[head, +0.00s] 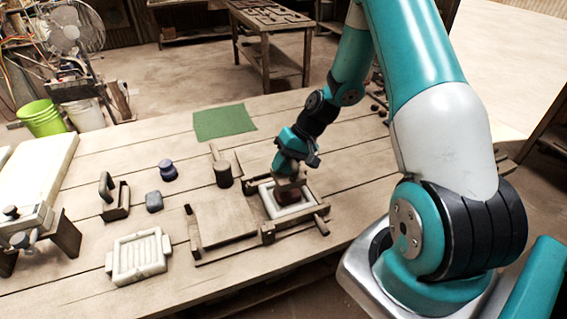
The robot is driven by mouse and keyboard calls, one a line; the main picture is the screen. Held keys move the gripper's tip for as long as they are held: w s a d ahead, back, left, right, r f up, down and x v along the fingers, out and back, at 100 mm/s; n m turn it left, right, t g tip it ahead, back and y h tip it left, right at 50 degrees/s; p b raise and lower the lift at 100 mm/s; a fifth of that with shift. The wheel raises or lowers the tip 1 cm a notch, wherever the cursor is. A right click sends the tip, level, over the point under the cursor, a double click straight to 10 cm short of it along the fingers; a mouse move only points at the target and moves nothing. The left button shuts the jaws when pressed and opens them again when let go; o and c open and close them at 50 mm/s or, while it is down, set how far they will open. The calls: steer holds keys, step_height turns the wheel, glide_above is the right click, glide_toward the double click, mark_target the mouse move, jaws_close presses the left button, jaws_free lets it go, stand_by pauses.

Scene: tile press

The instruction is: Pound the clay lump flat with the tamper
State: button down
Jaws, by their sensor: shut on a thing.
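My gripper (289,172) is over the white frame (268,203) of the press, right of the table's middle, and points down. It is shut on the tamper (290,181), of which only a small beige-brown part shows beneath the fingers. The clay lump (287,197) shows as a dark reddish-brown patch inside the frame, right under the tamper. Whether tamper and clay touch, and how flat the clay is, I cannot tell, as the gripper and tamper cover much of it.
A wooden mallet-like tool (223,173) stands just left of the frame. A flat board (224,217) lies to its front. Further left are a dark blue knob (168,170), a grey block (154,201) and a ribbed white tray (139,256). A green mat (224,122) lies behind.

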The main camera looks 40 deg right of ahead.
mark_target(284, 181)
step_height(284, 181, down, 7)
steer(key=b, duration=0.5)
steer(key=shift+f, duration=0.2)
steer(key=shift+r+p, duration=0.65)
steer(key=shift+r, duration=0.05)
step_height(284, 181, up, 6)
steer(key=p, duration=0.5)
steer(key=shift+r, duration=0.25)
steer(key=shift+f, duration=0.25)
steer(key=shift+w+a+f, duration=0.25)
steer(key=shift+w+a, duration=0.1)
steer(key=shift+w, duration=0.15)
